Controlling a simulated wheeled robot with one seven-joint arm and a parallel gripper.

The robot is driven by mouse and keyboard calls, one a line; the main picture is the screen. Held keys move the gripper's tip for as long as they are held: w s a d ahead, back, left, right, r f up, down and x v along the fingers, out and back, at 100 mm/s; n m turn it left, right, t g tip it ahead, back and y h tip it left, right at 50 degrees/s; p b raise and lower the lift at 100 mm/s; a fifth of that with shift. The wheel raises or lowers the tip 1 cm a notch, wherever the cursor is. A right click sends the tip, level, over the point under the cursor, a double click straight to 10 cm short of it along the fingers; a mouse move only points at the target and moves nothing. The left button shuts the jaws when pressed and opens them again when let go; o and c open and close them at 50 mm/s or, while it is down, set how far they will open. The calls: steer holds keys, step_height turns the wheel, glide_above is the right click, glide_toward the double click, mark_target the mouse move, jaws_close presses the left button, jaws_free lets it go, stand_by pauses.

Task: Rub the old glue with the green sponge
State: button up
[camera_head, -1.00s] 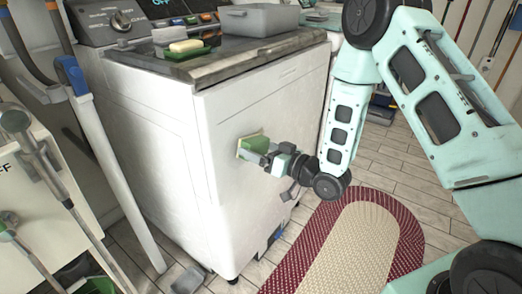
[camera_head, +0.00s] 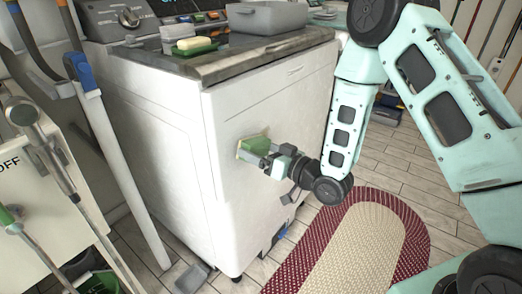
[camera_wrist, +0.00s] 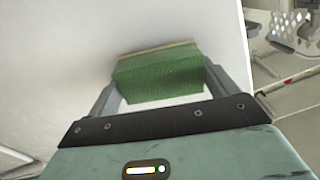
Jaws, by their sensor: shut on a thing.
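The green sponge (camera_head: 253,147) is held at the white front panel of the washing machine (camera_head: 270,100). My gripper (camera_head: 262,156) is shut on it, one finger on each side. In the wrist view the green sponge (camera_wrist: 160,80) sits between the fingertips of my gripper (camera_wrist: 160,88), with a thin tan layer along its far edge, against or very close to the white panel. I cannot tell whether it touches. No old glue shows clearly; the sponge may hide it.
A grey bin (camera_head: 268,18) and a yellow-and-green sponge or soap piece (camera_head: 194,44) stand on the machine top. A red-and-cream rug (camera_head: 350,245) lies on the floor at the right.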

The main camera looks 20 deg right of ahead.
mark_target(269, 144)
steer(key=shift+w+d, duration=1.05)
steer(key=shift+d, duration=0.1)
steer(key=shift+d, duration=0.1)
steer(key=shift+w+d, duration=0.3)
steer(key=shift+d, duration=0.2)
steer(key=shift+s+a, duration=0.1)
steer(key=shift+a, duration=0.05)
steer(key=shift+s+a+b, duration=0.2)
steer(key=shift+s+a, duration=0.1)
steer(key=shift+a, duration=0.2)
steer(key=shift+s+a+b, duration=0.2)
steer(key=shift+s+a, duration=0.1)
steer(key=shift+a, duration=0.2)
steer(key=shift+s+a, duration=0.1)
steer(key=shift+a, duration=0.15)
